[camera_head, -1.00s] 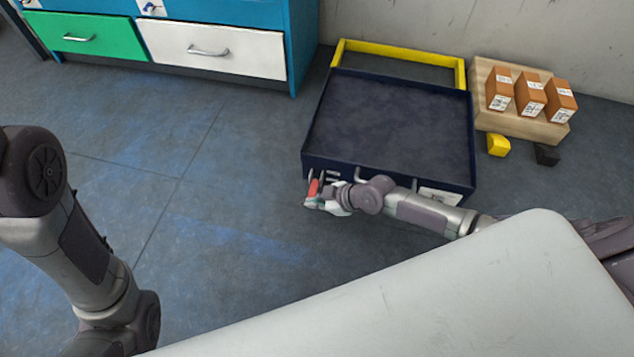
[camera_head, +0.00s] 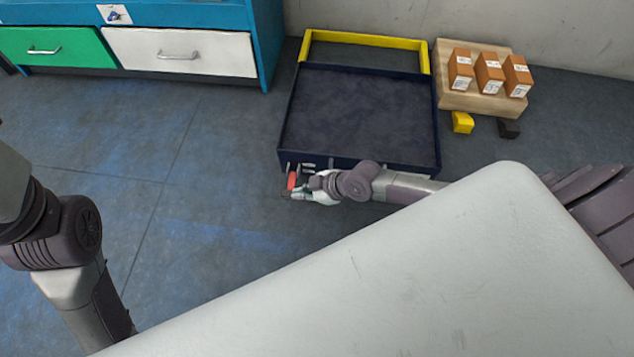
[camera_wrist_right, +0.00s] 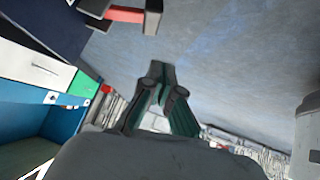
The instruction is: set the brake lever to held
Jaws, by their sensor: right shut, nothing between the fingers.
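The brake lever (camera_head: 292,180) is a short red handle at the front left corner of the dark blue cart (camera_head: 361,164). It also shows at the top of the right wrist view (camera_wrist_right: 120,13), with dark parts at its ends. My right gripper (camera_head: 297,194) is just in front of the lever in the head view, partly overlapping its lower end. In the right wrist view the fingers (camera_wrist_right: 162,76) are shut and empty, and the lever lies apart from them, up and to the left. My left arm shows at the left edge, but its gripper is out of view.
The cart has a yellow handle frame (camera_head: 365,40) at its back. A wooden pallet (camera_head: 450,100) with orange boxes stands right of it, with yellow (camera_head: 462,122) and black (camera_head: 508,127) blocks nearby. A blue cabinet (camera_head: 266,45) is at back left. Floor left of the cart is clear.

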